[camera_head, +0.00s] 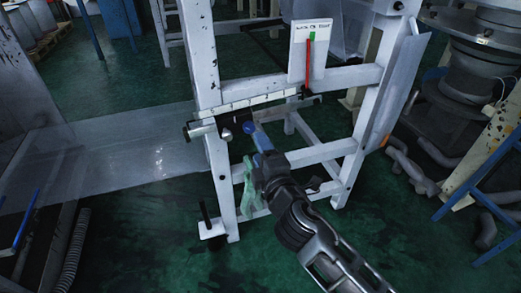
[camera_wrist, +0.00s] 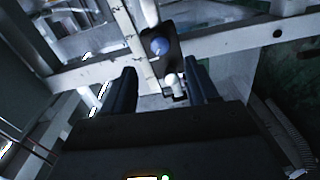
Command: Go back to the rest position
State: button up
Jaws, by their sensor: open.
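My gripper (camera_head: 256,132) reaches up to the front of a white metal frame (camera_head: 214,150), close to a small dark bracket at the left end of a scale bar. In the wrist view my gripper (camera_wrist: 163,82) has its two dark fingers spread apart. A dark plate with a round blue knob (camera_wrist: 160,46) lies just beyond the fingertips. A small pale peg (camera_wrist: 173,82) shows in the gap between the fingers; whether they touch it I cannot tell.
A white scale bar (camera_head: 260,99) crosses the frame. A white board (camera_head: 310,50) with a red and green strip stands above it. A clear film sheet (camera_head: 110,155) spans the left. Pale green cloth (camera_head: 249,188) hangs below my gripper. Bent grey pipes (camera_head: 415,176) lie at right.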

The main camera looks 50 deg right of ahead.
dwell(0.3)
jog(key=s+a+f+m+y+p, duration=0.1)
jog(key=s+a+f+m+y, duration=0.25)
jog(key=s+a+y, duration=0.65)
jog(key=s+a+r+m, duration=0.2)
jog(key=s+r, duration=0.1)
jog(key=s, duration=0.3)
jog(key=s+a+r+m, duration=0.2)
jog(key=s+a+r, duration=0.1)
jog(key=s, duration=0.4)
jog(key=s+a+r+m, duration=0.2)
jog(key=s+m, duration=0.1)
jog(key=s, duration=0.3)
jog(key=shift+s+a+r+p, duration=0.35)
jog(key=shift+s+r+p, duration=0.05)
jog(key=shift+p, duration=0.05)
